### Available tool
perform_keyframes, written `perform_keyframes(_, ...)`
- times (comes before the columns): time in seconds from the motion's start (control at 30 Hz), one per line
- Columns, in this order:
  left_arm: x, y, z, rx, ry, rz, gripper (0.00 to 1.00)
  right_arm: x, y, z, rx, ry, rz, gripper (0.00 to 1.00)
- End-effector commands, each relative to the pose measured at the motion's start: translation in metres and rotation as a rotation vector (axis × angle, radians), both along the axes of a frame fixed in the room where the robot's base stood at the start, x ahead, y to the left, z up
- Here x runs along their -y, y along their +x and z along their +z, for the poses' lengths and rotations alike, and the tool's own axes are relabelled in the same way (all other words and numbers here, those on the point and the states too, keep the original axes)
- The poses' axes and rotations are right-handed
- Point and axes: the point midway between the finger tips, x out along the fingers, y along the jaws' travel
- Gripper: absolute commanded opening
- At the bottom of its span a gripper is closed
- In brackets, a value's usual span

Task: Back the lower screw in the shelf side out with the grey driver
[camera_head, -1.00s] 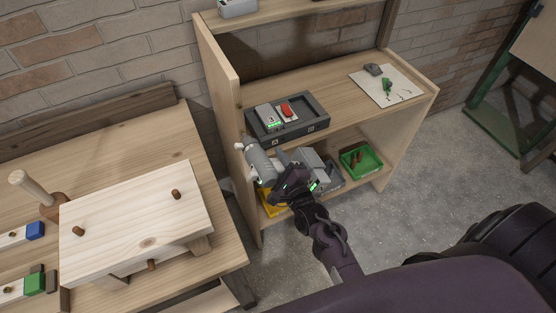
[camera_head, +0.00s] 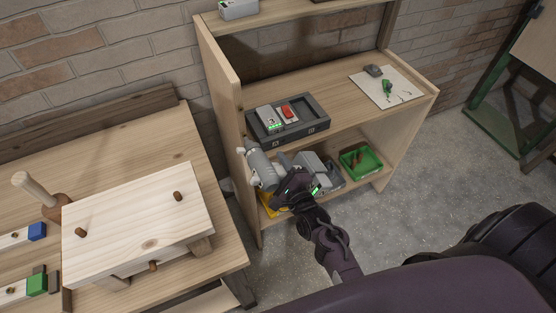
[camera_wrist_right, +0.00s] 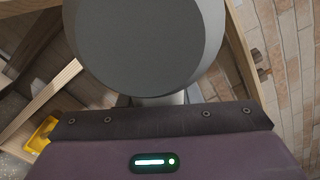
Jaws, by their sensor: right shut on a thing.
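The grey driver (camera_head: 261,168) is in my right gripper (camera_head: 277,180), which is shut on it at the open front of the shelf, below the middle board. Its nose end points up and left toward the shelf side (camera_head: 222,95), the tall wooden panel on the left. I cannot tell whether the tip touches the panel. In the right wrist view the driver's round grey body (camera_wrist_right: 145,40) fills the top middle and hides what lies beyond. The lower screw cannot be made out in either view. My left gripper is out of view.
On the middle board sit a dark tray (camera_head: 310,132) with a grey device, and a white sheet (camera_head: 400,92). A green bin (camera_head: 378,164) and grey items stand on the lower board. A bench with a pegged wooden board (camera_head: 130,225) is close on the left.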

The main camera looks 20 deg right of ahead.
Motion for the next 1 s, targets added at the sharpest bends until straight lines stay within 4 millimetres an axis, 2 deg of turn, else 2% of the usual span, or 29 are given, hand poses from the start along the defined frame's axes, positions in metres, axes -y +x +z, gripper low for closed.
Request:
perform_keyframes(0.03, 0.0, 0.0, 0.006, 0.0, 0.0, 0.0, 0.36, 0.0, -0.004, 0.006, 0.005, 0.0, 0.001, 0.0)
perform_keyframes(0.27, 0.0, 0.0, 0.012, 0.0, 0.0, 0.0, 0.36, 0.002, -0.017, 0.004, 0.007, -0.001, 0.0, 0.0)
perform_keyframes(0.37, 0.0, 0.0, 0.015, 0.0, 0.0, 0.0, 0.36, 0.011, -0.021, 0.004, 0.006, -0.003, -0.001, 0.0)
perform_keyframes(0.7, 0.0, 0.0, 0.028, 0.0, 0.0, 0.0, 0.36, 0.057, -0.046, 0.004, 0.005, -0.004, 0.001, 0.0)
perform_keyframes(0.83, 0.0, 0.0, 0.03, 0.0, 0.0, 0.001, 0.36, 0.069, -0.052, 0.004, 0.006, -0.003, 0.0, 0.0)
perform_keyframes(1.0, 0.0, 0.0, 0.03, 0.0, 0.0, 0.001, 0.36, 0.072, -0.054, 0.003, 0.006, -0.001, 0.001, 0.0)
